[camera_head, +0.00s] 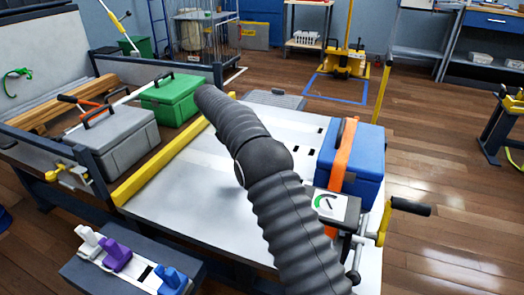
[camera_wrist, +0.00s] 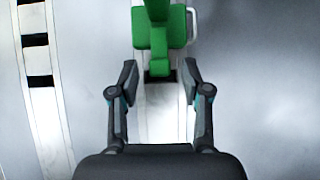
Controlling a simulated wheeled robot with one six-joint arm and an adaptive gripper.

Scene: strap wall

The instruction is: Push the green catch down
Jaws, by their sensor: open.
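The green catch (camera_wrist: 160,38) shows at the top centre of the wrist view, on a pale strip with a dark slot below it. Its upper end is cut off by the picture edge. My gripper (camera_wrist: 160,82) is open, with one finger on each side of the strip, just below the catch in the picture. Nothing is between the fingers, and no contact with the catch can be seen. In the head view my dark ribbed arm crosses the middle, and I cannot make out the catch or the fingers.
White, purple (camera_head: 117,254) and blue (camera_head: 171,280) catches stand on a rail at the front left. A green case (camera_head: 172,101) and a grey case (camera_head: 115,137) stand left of a yellow bar (camera_head: 160,165). A blue case (camera_head: 351,160) with an orange strap stands right of my arm.

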